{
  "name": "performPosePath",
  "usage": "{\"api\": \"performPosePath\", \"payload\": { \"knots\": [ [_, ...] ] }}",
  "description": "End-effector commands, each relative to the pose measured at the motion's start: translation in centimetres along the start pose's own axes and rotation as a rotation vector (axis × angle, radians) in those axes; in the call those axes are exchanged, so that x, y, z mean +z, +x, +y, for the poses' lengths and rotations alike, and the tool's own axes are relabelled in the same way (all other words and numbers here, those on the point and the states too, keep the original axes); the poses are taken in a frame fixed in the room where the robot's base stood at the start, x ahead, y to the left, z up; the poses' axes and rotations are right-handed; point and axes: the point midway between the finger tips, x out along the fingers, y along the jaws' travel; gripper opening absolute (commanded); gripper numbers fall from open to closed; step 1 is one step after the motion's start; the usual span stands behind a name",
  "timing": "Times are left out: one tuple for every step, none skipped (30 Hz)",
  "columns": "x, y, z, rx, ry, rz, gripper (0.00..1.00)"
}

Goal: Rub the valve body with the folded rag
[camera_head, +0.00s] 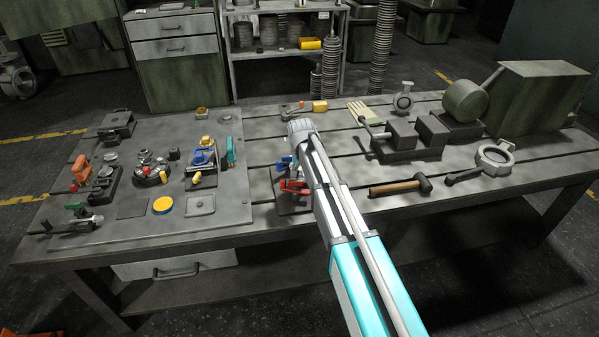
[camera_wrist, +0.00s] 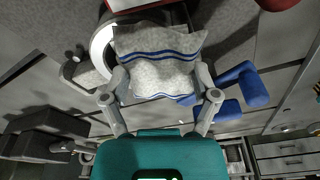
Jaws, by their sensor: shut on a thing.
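My gripper (camera_wrist: 161,82) is shut on the folded rag (camera_wrist: 160,52), a white cloth with blue stripes, held between its two fingertips in the wrist view. A pale, rounded metal casting that looks like the valve body (camera_wrist: 102,44) shows just behind the rag's left side. The rag covers part of it. I cannot tell whether rag and casting touch. In the head view my arm hides the fingers, the rag and most of what lies under them.
A blue-handled part (camera_wrist: 242,85) is close to the right finger; a red part (camera_head: 294,187) shows beside my arm in the head view. A hammer (camera_head: 401,186), vise (camera_head: 410,140) and ring casting (camera_head: 494,157) lie to the right. A board of fixtures (camera_head: 232,211) fills the left.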

Motion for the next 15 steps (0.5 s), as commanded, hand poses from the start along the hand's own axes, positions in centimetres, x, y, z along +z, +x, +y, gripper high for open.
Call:
{"api": "performPosePath", "payload": {
  "knots": [
    [0.00, 0.00, 0.00, 0.000, 0.000, 0.000, 0.39],
    [0.00, 0.00, -0.01, 0.000, 0.000, 0.000, 0.39],
    [0.00, 0.00, -0.01, 0.000, 0.000, 0.000, 0.39],
    [0.01, 0.00, -0.01, 0.000, 0.000, 0.000, 0.39],
    [0.01, 0.00, -0.02, 0.000, 0.000, 0.000, 0.39],
    [0.01, 0.02, -0.02, 0.000, 0.000, 0.000, 0.39],
    [0.02, 0.07, -0.02, 0.000, 0.000, 0.000, 0.39],
    [0.03, 0.16, -0.02, 0.000, 0.000, 0.000, 0.39],
    [0.05, 0.29, -0.02, 0.000, 0.000, 0.000, 0.39],
    [0.06, 0.36, -0.03, 0.000, 0.000, 0.000, 0.39],
    [0.07, 0.38, -0.03, 0.000, 0.000, 0.000, 0.39],
    [0.07, 0.36, -0.03, 0.000, 0.000, 0.000, 0.39],
    [0.07, 0.33, -0.03, 0.000, 0.000, 0.000, 0.39],
    [0.07, 0.31, -0.03, 0.000, 0.000, 0.000, 0.39],
    [0.07, 0.31, -0.02, 0.000, 0.000, 0.000, 0.39]
  ]
}}
